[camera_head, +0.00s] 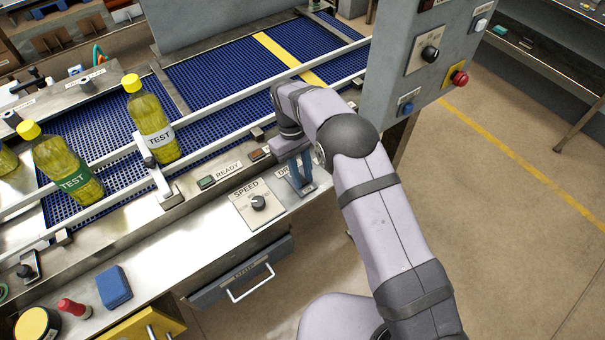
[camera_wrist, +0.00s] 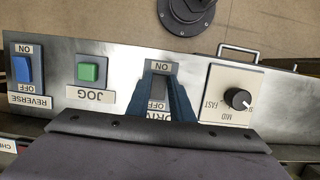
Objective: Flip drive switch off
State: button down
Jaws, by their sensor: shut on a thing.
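The drive switch (camera_wrist: 158,88) shows in the wrist view on the steel panel, with ON on its upper label and OFF on its lower one. My gripper (camera_wrist: 160,70) has its two blue fingers on either side of it, shut on it. The fingers cover most of the switch and part of the DRIVE label, so I cannot tell which way it is set. In the head view my gripper (camera_head: 301,183) reaches down to the front panel, over the partly hidden drive plate (camera_head: 284,171).
The speed knob (camera_wrist: 238,98) is close on one side, the green JOG button (camera_wrist: 88,72) and blue REVERSE switch (camera_wrist: 22,68) on the other. Bottles (camera_head: 152,122) stand on the blue conveyor behind the rail. A grey control box (camera_head: 400,60) rises beside my arm.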

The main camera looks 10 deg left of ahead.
jog(key=c, duration=1.6)
grip_release()
jog(key=shift+o, duration=0.2)
jog(key=shift+r, duration=0.1)
jog(key=shift+w+a+r+b, duration=0.2)
jog(key=shift+w+r+b, duration=0.05)
jog(key=shift+r+b, duration=0.3)
jog(key=s+b+v, duration=0.1)
jog(key=v, duration=0.5)
jog(key=shift+w+b, duration=0.4)
jog(key=shift+d, duration=0.15)
